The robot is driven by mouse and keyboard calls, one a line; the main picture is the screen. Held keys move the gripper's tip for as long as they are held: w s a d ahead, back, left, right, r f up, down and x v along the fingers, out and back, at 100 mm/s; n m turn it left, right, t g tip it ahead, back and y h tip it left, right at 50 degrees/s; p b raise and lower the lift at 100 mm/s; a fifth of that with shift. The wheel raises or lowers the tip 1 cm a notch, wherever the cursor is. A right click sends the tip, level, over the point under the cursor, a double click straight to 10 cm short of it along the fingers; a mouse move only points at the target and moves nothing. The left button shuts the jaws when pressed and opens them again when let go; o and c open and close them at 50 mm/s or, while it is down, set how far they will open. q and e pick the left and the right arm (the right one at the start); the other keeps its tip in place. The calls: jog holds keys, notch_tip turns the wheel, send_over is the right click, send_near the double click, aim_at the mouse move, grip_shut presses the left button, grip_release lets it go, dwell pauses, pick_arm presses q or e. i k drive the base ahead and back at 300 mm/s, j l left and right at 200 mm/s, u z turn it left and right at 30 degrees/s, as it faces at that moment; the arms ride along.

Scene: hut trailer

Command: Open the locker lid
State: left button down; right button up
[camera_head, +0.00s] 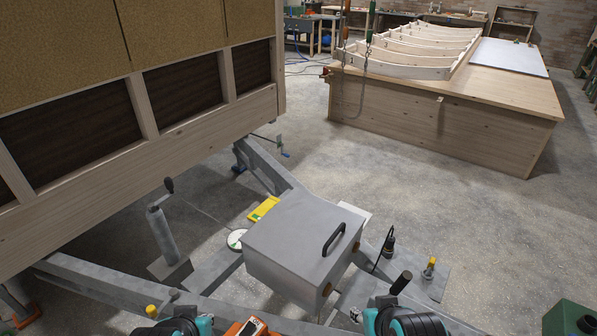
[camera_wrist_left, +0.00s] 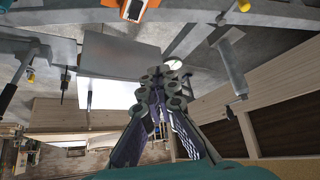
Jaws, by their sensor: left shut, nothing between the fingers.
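The locker is a grey metal box (camera_head: 270,262) on the trailer's drawbar, in the lower middle of the head view. Its lid (camera_head: 295,228) lies flat and closed, with a black bar handle (camera_head: 334,239) near its right edge. The box also shows upside down in the left wrist view (camera_wrist_left: 115,55). My left gripper (camera_wrist_left: 160,85) is shut and empty in the left wrist view, apart from the box. In the head view, teal and black parts of my left arm show at the bottom edge. Similar parts of my right gripper (camera_head: 405,320) show there; its fingers cannot be made out.
A grey jockey stand (camera_head: 160,232) and the wooden hut wall (camera_head: 150,185) are at left. The floor beyond is clear up to a wooden workbench (camera_head: 440,130).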

aim_at(305, 234)
jog(key=i+j+z, duration=0.25)
jog(key=z, duration=0.2)
jog(key=i+j+z, duration=0.45)
jog(key=l, duration=0.1)
